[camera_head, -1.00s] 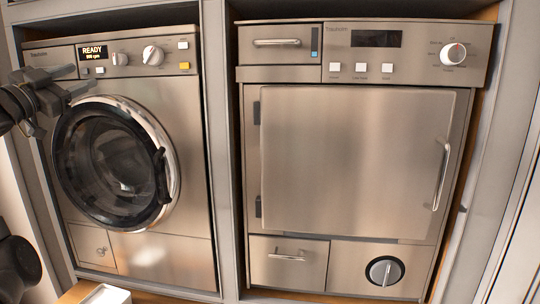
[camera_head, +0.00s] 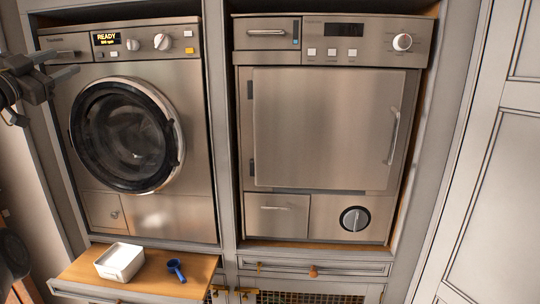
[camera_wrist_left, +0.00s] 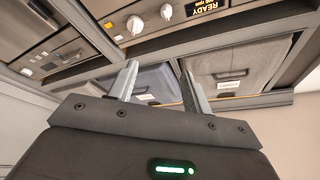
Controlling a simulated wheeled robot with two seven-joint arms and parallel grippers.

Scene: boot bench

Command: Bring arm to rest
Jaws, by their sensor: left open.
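My left gripper (camera_head: 56,66) is at the upper left of the head view, in front of the washing machine's upper left corner. Its two fingers also show in the left wrist view (camera_wrist_left: 157,85), spread apart with nothing between them. My right gripper is in neither view. The washing machine (camera_head: 160,215) stands behind the left gripper, its round door (camera_head: 128,137) shut and its display reading READY. I cannot tell how close the gripper is to the machine's front.
A dryer (camera_head: 320,130) stands right of the washer, its door shut. Below the washer, a wooden pull-out shelf (camera_head: 75,272) holds a white tub (camera_head: 120,262) and a blue scoop (camera_head: 176,269). In the left wrist view, grey bins (camera_wrist_left: 225,84) sit in a compartment.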

